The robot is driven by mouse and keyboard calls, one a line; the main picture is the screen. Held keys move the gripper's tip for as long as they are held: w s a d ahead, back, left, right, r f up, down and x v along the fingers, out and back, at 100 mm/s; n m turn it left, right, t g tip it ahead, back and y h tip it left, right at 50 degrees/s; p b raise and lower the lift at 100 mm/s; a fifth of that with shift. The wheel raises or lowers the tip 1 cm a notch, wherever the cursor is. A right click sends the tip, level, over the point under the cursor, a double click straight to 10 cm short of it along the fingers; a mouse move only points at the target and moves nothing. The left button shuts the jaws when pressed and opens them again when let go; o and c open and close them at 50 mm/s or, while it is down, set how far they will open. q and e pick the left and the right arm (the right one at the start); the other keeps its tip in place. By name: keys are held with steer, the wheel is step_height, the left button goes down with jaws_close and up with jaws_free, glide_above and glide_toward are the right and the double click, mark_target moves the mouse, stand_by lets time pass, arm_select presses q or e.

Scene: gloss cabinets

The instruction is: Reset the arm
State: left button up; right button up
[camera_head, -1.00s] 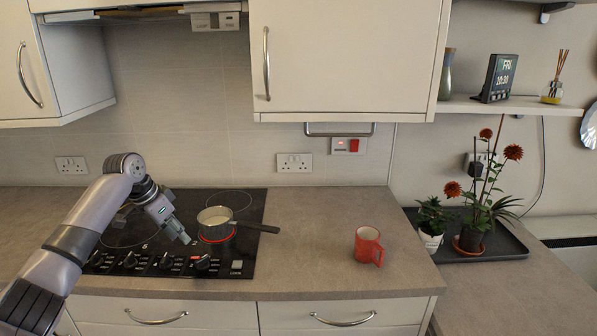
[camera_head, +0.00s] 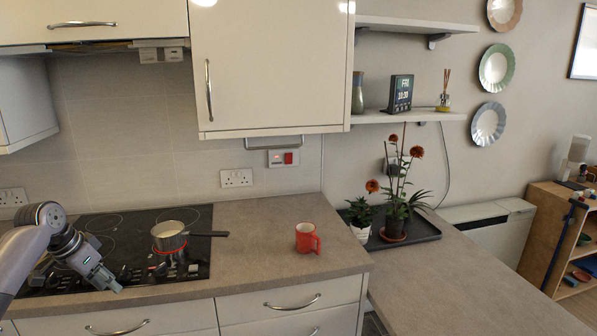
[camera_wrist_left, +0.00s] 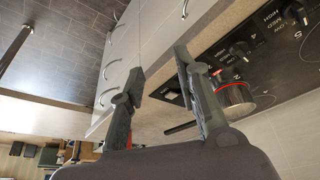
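My left arm comes in from the left, and its gripper (camera_head: 108,282) hangs in front of the black hob (camera_head: 115,232), near the counter's front edge. In the left wrist view its two fingers (camera_wrist_left: 160,68) are apart with nothing between them. A small saucepan (camera_head: 169,240) with pale contents stands on a burner with a red glowing ring, its dark handle pointing right. The pan also shows in the left wrist view (camera_wrist_left: 236,99), apart from the fingers. My right gripper is out of view.
A red mug (camera_head: 306,239) stands on the counter right of the hob. Potted plants stand on a dark tray (camera_head: 420,231) further right. Cabinet doors (camera_head: 272,65) hang above, and drawers with handles (camera_head: 292,301) lie below the counter edge. The counter between hob and mug is clear.

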arm_select(q)
steer(key=s+d+f+n+y, duration=0.1)
steer(key=s+f, duration=0.1)
steer(key=f, duration=0.9)
steer(key=s+d+f+n+g, duration=0.1)
steer(key=s+d+f, duration=0.1)
steer(key=f, duration=1)
steer(key=s+d+f+n+y, duration=0.1)
steer(key=s+f, duration=0.2)
steer(key=f, duration=0.8)
steer(key=s+d+f, duration=0.3)
steer(key=s+f, duration=0.4)
steer(key=f, duration=0.3)
steer(key=s+d+f+g, duration=0.1)
steer(key=s+d+f, duration=0.2)
steer(key=s+f, duration=0.55)
steer(key=s+d+f, duration=0.3)
steer(key=s+f, duration=0.2)
steer(key=s, duration=0.7)
steer(key=s+d+f, duration=0.1)
steer(key=s+d, duration=0.2)
steer(key=s, duration=0.4)
steer(key=s+d+f, duration=0.2)
steer(key=s, duration=0.5)
steer(key=s+d+f+g, duration=0.1)
steer(key=s+d+f, duration=0.1)
steer(key=s, duration=0.6)
steer(key=shift+d, duration=0.8)
